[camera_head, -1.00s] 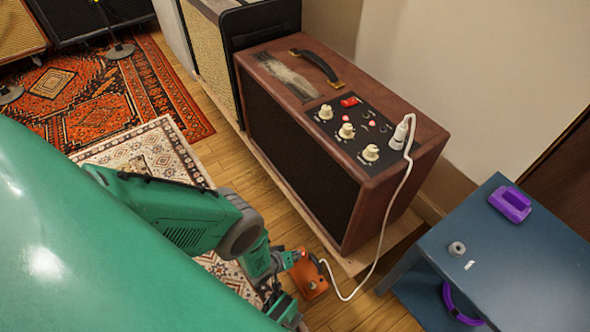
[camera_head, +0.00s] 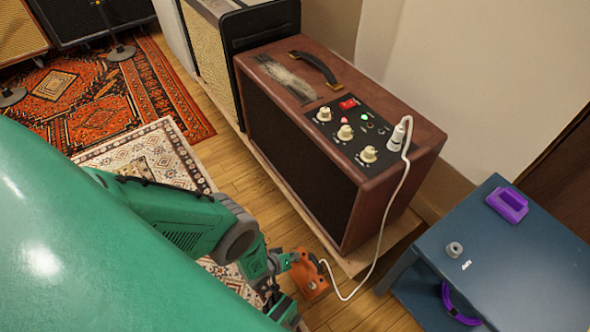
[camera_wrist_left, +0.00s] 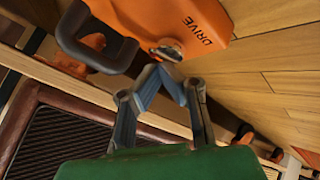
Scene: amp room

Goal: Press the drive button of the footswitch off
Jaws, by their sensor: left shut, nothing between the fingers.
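The orange footswitch (camera_head: 312,282) lies on the wooden floor in front of the brown amplifier (camera_head: 330,150), with a white cable attached. In the left wrist view the footswitch (camera_wrist_left: 150,18) fills the top, and its round metal button (camera_wrist_left: 170,50) sits beside the word DRIVE. My left gripper (camera_wrist_left: 166,72) is shut and empty, its fingertips right at the button; whether they touch cannot be told. In the head view my left arm reaches down beside the footswitch and partly hides it. The amplifier's panel shows a green light (camera_head: 364,115). My right gripper is not in view.
The white cable (camera_head: 376,255) loops from the footswitch up to the amplifier's top. A blue table (camera_head: 520,270) stands at the right with purple items. A patterned rug (camera_head: 155,150) lies at the left. The amplifier stands close behind the footswitch.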

